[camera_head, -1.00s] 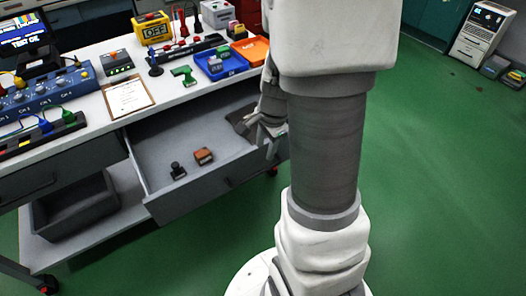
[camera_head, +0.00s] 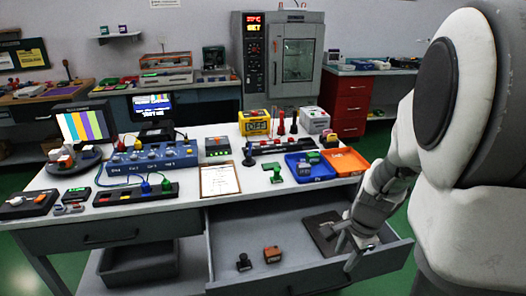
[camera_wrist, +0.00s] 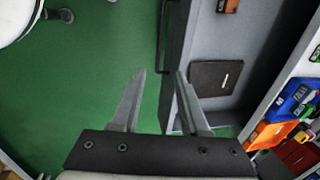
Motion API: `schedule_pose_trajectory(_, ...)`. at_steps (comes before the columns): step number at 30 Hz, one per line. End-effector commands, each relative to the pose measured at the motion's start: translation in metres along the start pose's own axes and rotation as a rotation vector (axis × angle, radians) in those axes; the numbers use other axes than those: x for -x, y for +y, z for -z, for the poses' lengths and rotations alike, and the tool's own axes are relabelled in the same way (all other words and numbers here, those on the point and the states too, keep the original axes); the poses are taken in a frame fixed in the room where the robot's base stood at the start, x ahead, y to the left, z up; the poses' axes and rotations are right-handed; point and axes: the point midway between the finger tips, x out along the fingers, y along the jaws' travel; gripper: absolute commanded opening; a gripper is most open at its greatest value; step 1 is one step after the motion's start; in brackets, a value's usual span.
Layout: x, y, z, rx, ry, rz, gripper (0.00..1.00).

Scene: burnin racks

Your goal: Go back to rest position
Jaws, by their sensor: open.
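My gripper (camera_head: 354,243) is at the right end of the open drawer (camera_head: 222,257) in the head view, close to its front wall. In the wrist view my gripper (camera_wrist: 157,88) is open, with nothing between its two fingers. The green floor and the drawer's edge lie beyond the fingers. A dark flat plate (camera_wrist: 214,88) lies in the drawer. In the head view this plate (camera_head: 322,229) is partly hidden by my gripper. An orange-brown block (camera_head: 272,254) and a black stamp-like piece (camera_head: 244,262) also sit in the drawer.
The white workbench (camera_head: 300,203) holds a blue tray (camera_head: 318,174), an orange tray (camera_head: 345,164), a clipboard (camera_head: 219,180) and several instruments. The open drawer juts out from the bench. A dark bin (camera_head: 140,262) is on the lower shelf. Green floor (camera_wrist: 90,75) is clear beside the drawer.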

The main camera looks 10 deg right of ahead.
Motion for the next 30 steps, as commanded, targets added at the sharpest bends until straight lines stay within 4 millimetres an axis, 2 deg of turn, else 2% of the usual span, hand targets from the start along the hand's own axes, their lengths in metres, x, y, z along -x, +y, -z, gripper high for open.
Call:
schedule_pose_trajectory(5,0.034,-0.007,-0.019,0.140,-0.012,0.039,0.45)
schedule_pose_trajectory(11,0.106,-0.010,-0.063,0.502,-0.008,0.121,0.45)
schedule_pose_trajectory(15,0.154,-0.002,-0.090,0.771,0.024,0.170,0.45)
schedule_pose_trajectory(21,0.213,0.018,-0.121,1.139,0.110,0.217,0.45)
schedule_pose_trajectory(25,0.240,0.033,-0.133,1.332,0.175,0.227,0.45)
schedule_pose_trajectory(30,0.258,0.046,-0.141,1.479,0.233,0.225,0.45)
